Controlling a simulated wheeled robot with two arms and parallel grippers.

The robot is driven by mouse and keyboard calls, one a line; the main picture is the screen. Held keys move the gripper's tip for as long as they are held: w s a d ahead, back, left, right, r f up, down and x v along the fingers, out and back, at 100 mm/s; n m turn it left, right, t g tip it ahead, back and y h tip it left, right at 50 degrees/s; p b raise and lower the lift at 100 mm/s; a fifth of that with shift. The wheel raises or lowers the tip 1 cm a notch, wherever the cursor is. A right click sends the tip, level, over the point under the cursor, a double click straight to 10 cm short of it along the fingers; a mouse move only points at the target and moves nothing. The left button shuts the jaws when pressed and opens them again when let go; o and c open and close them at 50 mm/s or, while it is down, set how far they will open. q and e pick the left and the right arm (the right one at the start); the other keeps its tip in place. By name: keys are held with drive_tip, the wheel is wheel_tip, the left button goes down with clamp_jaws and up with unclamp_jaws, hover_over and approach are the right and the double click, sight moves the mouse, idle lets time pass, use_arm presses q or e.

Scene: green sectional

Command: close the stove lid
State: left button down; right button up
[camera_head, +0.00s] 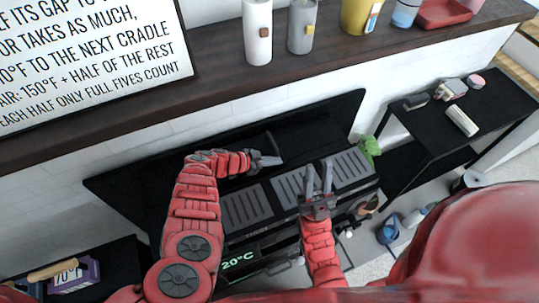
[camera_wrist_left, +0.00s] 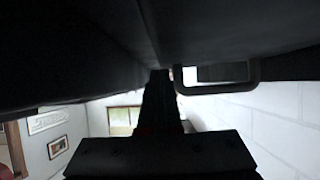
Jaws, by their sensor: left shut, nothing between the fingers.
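The stove lid (camera_head: 318,115) is a wide black panel, raised and tilted back against the wall behind the stove. A thin dark handle (camera_head: 272,143) shows on it, and a handle bar also shows in the left wrist view (camera_wrist_left: 222,88). The stove's grey grates (camera_head: 246,206) are uncovered. My left gripper (camera_head: 276,160) is shut and empty, close in front of the lid near the handle; I cannot tell whether it touches. In the left wrist view, dark lid surface fills the top above the gripper (camera_wrist_left: 160,85). My right gripper (camera_head: 319,172) is open and empty above the grates.
A dark shelf (camera_head: 215,92) with a sign (camera_head: 95,55) and several containers runs above the lid. A black side table (camera_head: 490,100) with small objects stands to the right. A green item (camera_head: 370,148) sits at the stove's right end. A display (camera_head: 240,261) is on the stove's front.

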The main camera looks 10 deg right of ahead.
use_arm(q)
wheel_tip(320, 180, up, 5)
drive_tip(key=p, duration=0.6)
drive_tip(key=shift+r, duration=0.2)
drive_tip(key=r+v, duration=0.1)
drive_tip(key=v, duration=0.8)
drive_tip(key=shift+d, duration=0.35)
